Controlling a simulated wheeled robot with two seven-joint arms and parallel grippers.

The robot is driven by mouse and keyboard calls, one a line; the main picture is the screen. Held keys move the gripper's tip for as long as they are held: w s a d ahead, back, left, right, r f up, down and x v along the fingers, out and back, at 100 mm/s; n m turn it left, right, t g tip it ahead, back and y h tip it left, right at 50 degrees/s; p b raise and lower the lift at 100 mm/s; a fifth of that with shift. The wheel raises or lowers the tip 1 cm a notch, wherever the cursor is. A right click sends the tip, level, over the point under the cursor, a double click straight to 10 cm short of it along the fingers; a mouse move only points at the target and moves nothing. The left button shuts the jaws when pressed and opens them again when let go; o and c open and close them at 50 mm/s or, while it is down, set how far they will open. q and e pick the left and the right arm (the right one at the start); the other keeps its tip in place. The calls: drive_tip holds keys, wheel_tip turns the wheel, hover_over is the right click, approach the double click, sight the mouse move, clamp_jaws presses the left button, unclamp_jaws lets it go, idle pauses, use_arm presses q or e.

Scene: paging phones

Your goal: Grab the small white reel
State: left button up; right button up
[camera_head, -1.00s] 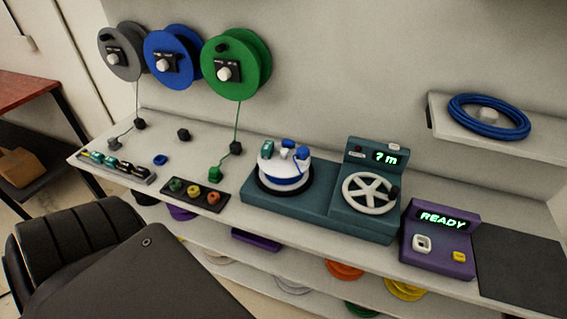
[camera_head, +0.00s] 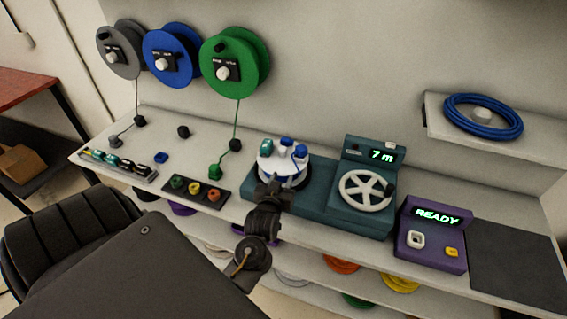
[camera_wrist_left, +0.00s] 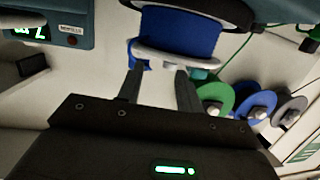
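The small white reel (camera_head: 268,164), with blue cable wound on it, sits on the left part of the teal machine (camera_head: 318,205). Blue and teal pieces stick up at its top. In the left wrist view the reel (camera_wrist_left: 180,35) shows its blue winding and pale rim just beyond the fingertips. My left gripper (camera_head: 270,187) is in front of the reel and hides its lower front. In the left wrist view my left gripper (camera_wrist_left: 158,72) has its two fingers apart, with nothing clearly held between them. I cannot tell whether they touch the rim. My right gripper is out of view.
The machine's display reads "7 m" above a white handwheel (camera_head: 366,190). A purple "READY" box (camera_head: 432,236) stands to its right. A black tray of coloured plugs (camera_head: 195,192) lies to the left. Grey, blue and green spools (camera_head: 236,62) hang on the wall.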

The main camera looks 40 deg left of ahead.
sight(282, 151)
use_arm(q)
drive_tip(key=shift+w+a+r+n+y, duration=0.35)
drive_tip(key=shift+a+r+y, duration=0.2)
drive_tip(key=shift+a+r, duration=0.1)
drive_tip(key=shift+w+a+r+n+y, duration=0.2)
drive_tip(key=shift+a+r+n+y, duration=0.15)
drive_tip(key=shift+a+r+y, duration=0.25)
drive_tip(key=p+x, duration=0.1)
drive_tip(key=x, duration=0.3)
drive_tip(key=shift+w+a, duration=0.1)
drive_tip(key=shift+w, duration=0.25)
drive_tip(key=shift+w+a+f, duration=0.1)
drive_tip(key=shift+w+a, duration=0.1)
drive_tip(key=shift+w, duration=0.1)
drive_tip(key=shift+w+a+p, duration=0.15)
drive_tip(key=shift+w+p, duration=0.1)
drive_tip(key=shift+p, duration=0.25)
drive_tip(key=p+x, duration=0.1)
drive_tip(key=x, duration=0.2)
drive_tip(key=shift+w+a+p, duration=0.1)
drive_tip(key=shift+w+p, duration=0.1)
drive_tip(key=shift+p, duration=0.1)
drive_tip(key=shift+w+a+f+h, duration=0.15)
drive_tip(key=shift+w+a+h, duration=0.15)
drive_tip(key=shift+w, duration=0.15)
drive_tip(key=shift+c, duration=0.5)
